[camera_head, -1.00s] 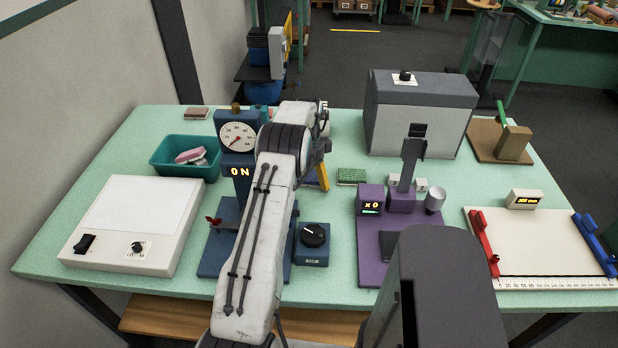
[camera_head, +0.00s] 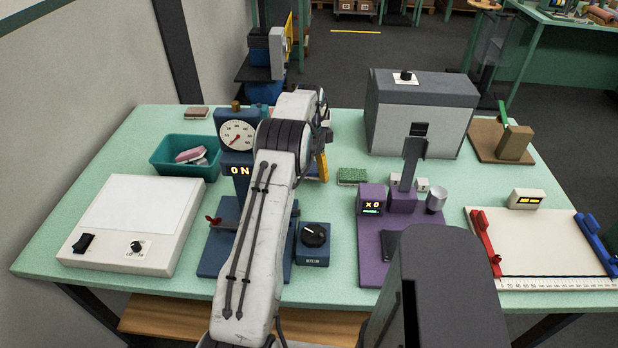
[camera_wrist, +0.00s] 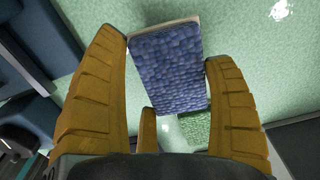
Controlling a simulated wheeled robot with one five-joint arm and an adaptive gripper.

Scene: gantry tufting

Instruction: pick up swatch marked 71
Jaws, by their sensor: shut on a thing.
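A blue tufted swatch (camera_wrist: 168,70) with a pale edge sits between the yellow fingers of my gripper (camera_wrist: 166,50) in the wrist view. My gripper is shut on it. No number shows on the visible face, so I cannot read its mark. In the head view one yellow finger of my gripper (camera_head: 321,166) shows just right of my forearm, above the table; the blue swatch is mostly hidden there. A green swatch (camera_head: 352,176) lies on the table to the right of my gripper. It also shows in the wrist view (camera_wrist: 197,132), below the blue one.
A blue dial gauge stand (camera_head: 237,137) is left of my arm, with a teal bin (camera_head: 170,168) and a light box (camera_head: 90,240) beyond. A purple device (camera_head: 373,235) stands to the right. A large grey box (camera_head: 425,95) is at the back right.

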